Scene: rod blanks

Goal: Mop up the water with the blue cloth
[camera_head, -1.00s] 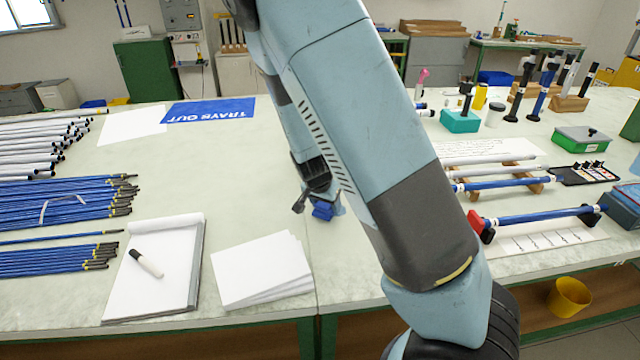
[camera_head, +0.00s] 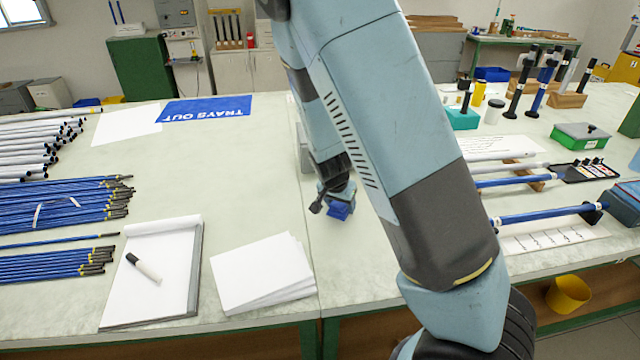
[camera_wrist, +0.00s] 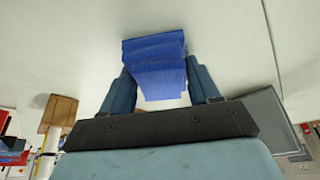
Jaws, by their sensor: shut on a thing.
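The blue cloth (camera_wrist: 157,66) is folded into a thick pad between the two fingers of my gripper (camera_wrist: 160,88) in the wrist view. My gripper is shut on it. In the head view my gripper (camera_head: 337,196) is low over the middle of the bench, and the cloth (camera_head: 339,211) shows as a small blue patch under it. I cannot tell whether the cloth touches the bench top. I cannot make out any water; my arm hides part of the bench behind it.
White paper sheets (camera_head: 262,272) and a notepad with a marker (camera_head: 150,270) lie at front left. Blue rods (camera_head: 60,205) lie farther left. Rods on stands (camera_head: 540,214) are at right, with a teal box (camera_head: 462,119) behind.

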